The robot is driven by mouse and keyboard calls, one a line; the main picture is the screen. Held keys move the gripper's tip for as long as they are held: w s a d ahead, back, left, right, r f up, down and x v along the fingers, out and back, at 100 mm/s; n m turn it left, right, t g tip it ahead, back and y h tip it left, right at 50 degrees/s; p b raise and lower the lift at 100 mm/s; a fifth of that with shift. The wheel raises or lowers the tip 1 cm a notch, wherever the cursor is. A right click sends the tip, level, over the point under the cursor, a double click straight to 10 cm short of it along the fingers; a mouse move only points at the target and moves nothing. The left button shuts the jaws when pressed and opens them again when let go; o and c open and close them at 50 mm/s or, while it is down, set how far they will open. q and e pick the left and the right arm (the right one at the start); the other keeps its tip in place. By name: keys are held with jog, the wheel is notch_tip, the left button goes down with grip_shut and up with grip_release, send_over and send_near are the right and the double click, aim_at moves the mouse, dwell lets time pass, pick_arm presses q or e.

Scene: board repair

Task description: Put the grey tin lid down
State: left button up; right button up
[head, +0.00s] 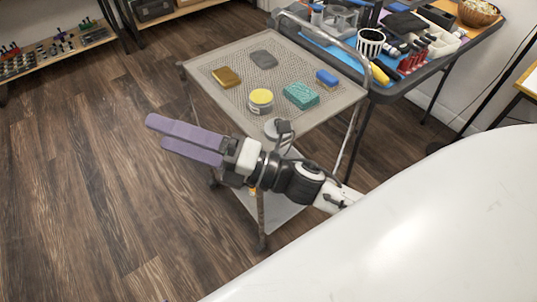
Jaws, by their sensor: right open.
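A pale grey round disc, which looks like the tin lid (269,128), shows at the near edge of the cart top, partly hidden behind a dark part of my right wrist. It appears to lie flat on the cart top. A round tin (261,103) with a yellow top or filling stands just behind it. My right gripper (157,133) has purple fingers pointing left, over the floor in front of the cart. It is open, with nothing seen between the fingers. It is apart from the lid. My left gripper is out of view.
The cart's mesh top (215,62) also holds a brown block (226,77), a grey pad (263,59), a teal sponge (300,94) and a blue block (327,78). A cluttered table stands behind at right. The wood floor at left is clear.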

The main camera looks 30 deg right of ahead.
jog(key=s+d+f+m+g+h, duration=0.1)
jog(key=s+d+f+m+h, duration=0.2)
jog(key=f+m, duration=0.45)
jog(key=s+d+f+m+g+h, duration=0.1)
jog(key=d+f+m+h, duration=0.25)
jog(key=f+m, duration=0.4)
jog(key=s+d+f+m+h, duration=0.2)
jog(key=f+m+h, duration=0.3)
jog(key=f+m, duration=0.25)
jog(key=s+f+m+g, duration=0.4)
jog(key=s+f+m, duration=0.1)
jog(key=s+f, duration=0.4)
jog(key=shift+s+d+m+g, duration=0.3)
jog(key=shift+s+m, duration=0.05)
